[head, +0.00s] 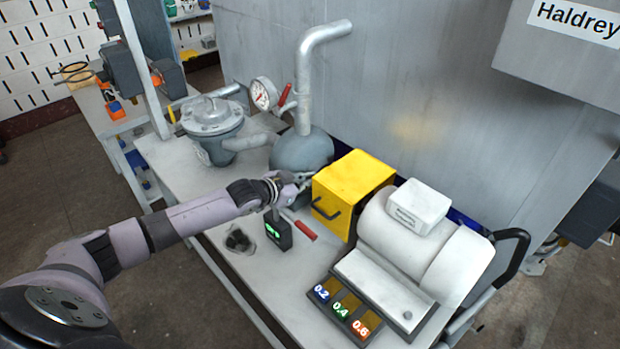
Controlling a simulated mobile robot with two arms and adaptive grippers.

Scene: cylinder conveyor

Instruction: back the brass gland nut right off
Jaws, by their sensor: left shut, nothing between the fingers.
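My left arm reaches in from the left over the bench, and my left gripper (304,183) is at its end, just below the round grey vessel (301,151) and left of the yellow box. It is small and partly hidden by my wrist; it is shut with nothing in it. I cannot make out the brass gland nut; the area around the gripper is too small and covered to tell. My right gripper is not in view.
A yellow box (350,184) and a white motor-like unit (433,247) stand right of my gripper. A flanged grey valve body (213,118) and a gauge (264,94) stand behind my arm. A red-handled tool (299,224) and numbered blocks (341,307) are in front.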

